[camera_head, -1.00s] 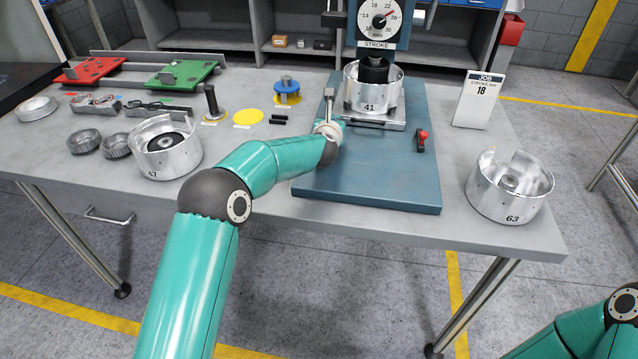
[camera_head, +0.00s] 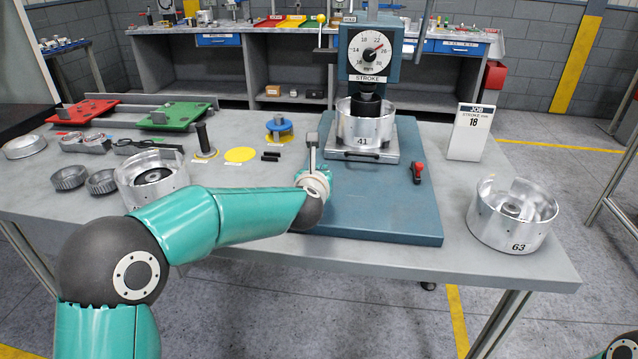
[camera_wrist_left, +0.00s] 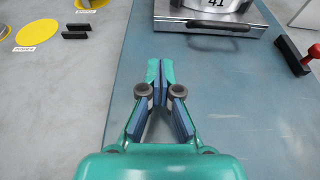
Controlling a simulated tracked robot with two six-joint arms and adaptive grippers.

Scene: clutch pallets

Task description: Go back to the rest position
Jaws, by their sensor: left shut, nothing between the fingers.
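My left arm comes in from the left in the head view, with its wrist over the left edge of the blue base plate (camera_head: 385,215). My left gripper (camera_wrist_left: 160,65) shows in the left wrist view with its fingertips together and nothing between them, above the blue plate. In the head view the gripper (camera_head: 312,140) is small and partly hidden by its wrist. My right gripper is not in view; only a bit of the right arm shows at the bottom right corner.
A press with a stroke dial (camera_head: 370,47) holds clutch drum 41 (camera_head: 365,125). Another drum (camera_head: 150,180), black-handled tool (camera_head: 205,140) and pallets (camera_head: 175,115) are left.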

